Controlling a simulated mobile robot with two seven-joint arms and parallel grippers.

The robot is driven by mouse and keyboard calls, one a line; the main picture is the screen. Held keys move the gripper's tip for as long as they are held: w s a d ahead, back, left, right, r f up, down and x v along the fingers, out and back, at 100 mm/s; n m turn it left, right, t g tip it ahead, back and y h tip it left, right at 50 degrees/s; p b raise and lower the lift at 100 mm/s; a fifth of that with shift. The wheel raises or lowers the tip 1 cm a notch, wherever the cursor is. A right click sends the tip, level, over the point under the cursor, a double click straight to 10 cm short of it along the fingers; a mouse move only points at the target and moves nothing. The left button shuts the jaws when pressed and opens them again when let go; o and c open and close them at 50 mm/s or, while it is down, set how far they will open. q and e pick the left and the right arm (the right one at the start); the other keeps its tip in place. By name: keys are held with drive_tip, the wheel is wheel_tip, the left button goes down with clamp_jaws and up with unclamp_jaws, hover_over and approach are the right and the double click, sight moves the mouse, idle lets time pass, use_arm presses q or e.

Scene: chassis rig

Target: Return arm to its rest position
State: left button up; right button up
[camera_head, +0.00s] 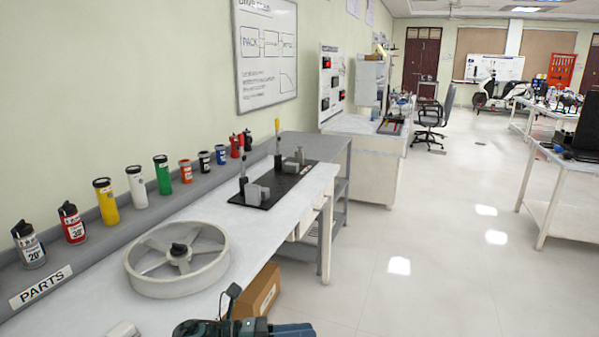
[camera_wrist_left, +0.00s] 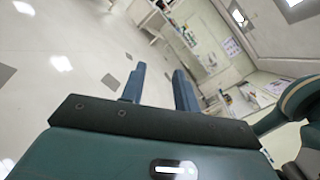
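My left gripper (camera_head: 229,308) shows at the bottom edge of the head view, low beside the front edge of the white workbench. Most of its arm is cut off by the frame. In the left wrist view, the two blue-grey fingers of my left gripper (camera_wrist_left: 158,82) stand apart with a clear gap and nothing between them. The floor and room walls show beyond them, tilted. My right gripper is in neither view.
The workbench (camera_head: 75,318) holds a spoked grey wheel (camera_head: 178,260) and a black fixture plate (camera_head: 285,186). Several coloured canisters line the parts shelf (camera_head: 120,232). A cardboard box (camera_head: 257,292) is beside the bench. The floor (camera_head: 430,260) to the right is clear.

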use_arm(q)
drive_tip(key=s+a+f+m+t+y, duration=0.4)
drive_tip(key=s+a+f+m+y, duration=0.3)
drive_tip(key=s+m, duration=0.3)
drive_tip(key=s+a+f+m+t+y, duration=0.4)
drive_tip(key=s+a+f+m+y, duration=0.3)
drive_tip(key=m, duration=1.2)
drive_tip(key=s+f, duration=0.2)
drive_tip(key=s, duration=0.1)
drive_tip(key=shift+f+m, duration=0.3)
